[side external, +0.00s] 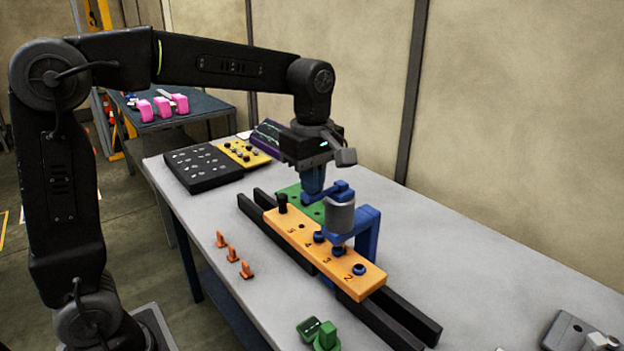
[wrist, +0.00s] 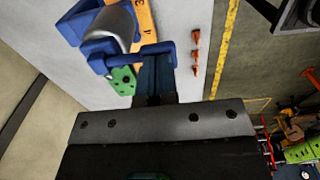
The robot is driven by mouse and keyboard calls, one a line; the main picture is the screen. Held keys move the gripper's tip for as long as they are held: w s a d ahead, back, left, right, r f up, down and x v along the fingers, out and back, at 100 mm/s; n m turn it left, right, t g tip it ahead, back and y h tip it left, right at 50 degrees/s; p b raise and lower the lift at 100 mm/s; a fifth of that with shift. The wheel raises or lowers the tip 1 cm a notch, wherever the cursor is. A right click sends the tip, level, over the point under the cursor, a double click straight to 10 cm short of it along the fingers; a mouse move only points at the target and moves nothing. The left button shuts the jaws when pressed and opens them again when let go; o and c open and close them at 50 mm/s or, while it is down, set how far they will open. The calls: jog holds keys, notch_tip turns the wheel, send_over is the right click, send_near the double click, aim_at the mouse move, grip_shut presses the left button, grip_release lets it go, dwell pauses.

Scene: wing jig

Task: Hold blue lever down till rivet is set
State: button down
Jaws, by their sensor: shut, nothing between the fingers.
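The blue lever (side external: 318,197) sticks out from the top of a blue riveting tool (side external: 367,236) with a grey cylinder (side external: 340,214). The lever also shows in the wrist view (wrist: 112,62). My gripper (side external: 313,192) is shut, pointing down, with its blue fingertips at the lever's outer end. In the wrist view the fingers (wrist: 154,62) overlap the lever's crossbar; whether they touch it I cannot tell. The tool straddles an orange numbered strip (side external: 300,232), its cylinder above the strip near number 3.
The strip lies on black rails (side external: 400,322) with a green plate (side external: 290,192) behind. Several orange clips (side external: 232,254) lie to the left. A green part (side external: 325,335) is at the front, black (side external: 200,167) and yellow (side external: 243,152) trays at the back. The table's right side is mostly clear.

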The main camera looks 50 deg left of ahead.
aim_at(306, 195)
jog(key=shift+s+f+t, duration=0.2)
jog(key=shift+f+t, duration=0.3)
jog(key=shift+t, duration=0.2)
jog(key=shift+s+f+t, duration=0.2)
jog(key=shift+f+t, duration=0.3)
jog(key=shift+t, duration=0.2)
jog(key=shift+s+f, duration=0.1)
jog(key=shift+f, duration=0.65)
dwell(0.7)
jog(key=s+v, duration=0.1)
jog(key=v, duration=1.3)
jog(key=shift+s, duration=0.2)
